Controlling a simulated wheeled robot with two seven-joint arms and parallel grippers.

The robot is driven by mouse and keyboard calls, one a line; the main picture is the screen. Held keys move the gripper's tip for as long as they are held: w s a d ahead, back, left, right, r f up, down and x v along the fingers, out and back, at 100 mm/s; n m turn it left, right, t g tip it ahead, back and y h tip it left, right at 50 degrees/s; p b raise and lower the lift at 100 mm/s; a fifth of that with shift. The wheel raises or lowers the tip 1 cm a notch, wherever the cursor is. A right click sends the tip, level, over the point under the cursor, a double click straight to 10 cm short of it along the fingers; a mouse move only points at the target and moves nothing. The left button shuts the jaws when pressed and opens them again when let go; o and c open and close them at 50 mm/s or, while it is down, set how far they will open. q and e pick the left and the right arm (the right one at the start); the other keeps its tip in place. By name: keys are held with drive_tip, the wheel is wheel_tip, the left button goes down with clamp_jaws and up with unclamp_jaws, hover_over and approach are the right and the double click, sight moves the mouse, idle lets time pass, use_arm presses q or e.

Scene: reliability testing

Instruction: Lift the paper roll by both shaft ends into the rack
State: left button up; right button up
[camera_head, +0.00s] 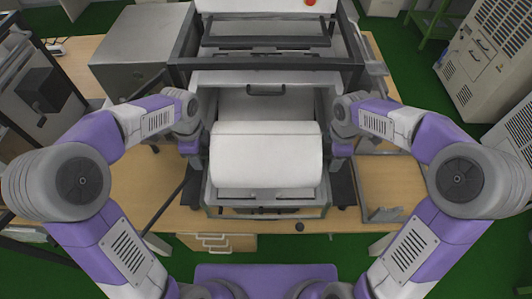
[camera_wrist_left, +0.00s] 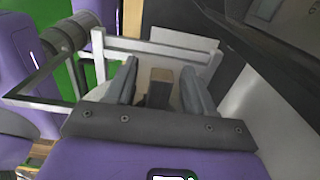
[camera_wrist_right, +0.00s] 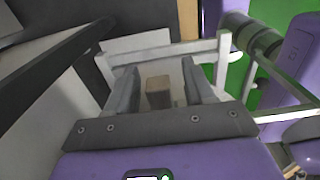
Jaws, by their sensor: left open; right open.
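The white paper roll (camera_head: 266,155) lies level across the front of a grey metal machine in the head view. My left gripper (camera_head: 190,150) is at the roll's left end and my right gripper (camera_head: 342,150) at its right end. In the left wrist view my left gripper (camera_wrist_left: 160,88) has its fingers apart, with a small brown block showing between or beyond them. My right gripper (camera_wrist_right: 160,90) looks the same in the right wrist view. The shaft ends are not clearly seen. I cannot tell which frame part is the rack.
The grey machine frame (camera_head: 262,66) rises behind the roll, with a dark handle. A grey box (camera_head: 143,55) stands at the back left of the wooden table (camera_head: 160,208). Light metal bars (camera_wrist_left: 150,48) lie close around the fingers. White cabinets stand at the right.

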use_arm(q)
drive_tip(key=shift+c, duration=0.4)
use_arm(e)
drive_tip(key=shift+c, duration=0.4)
use_arm(q)
clamp_jaws()
use_arm(e)
clamp_jaws()
use_arm(q)
drive_tip(key=shift+w+r, duration=0.1)
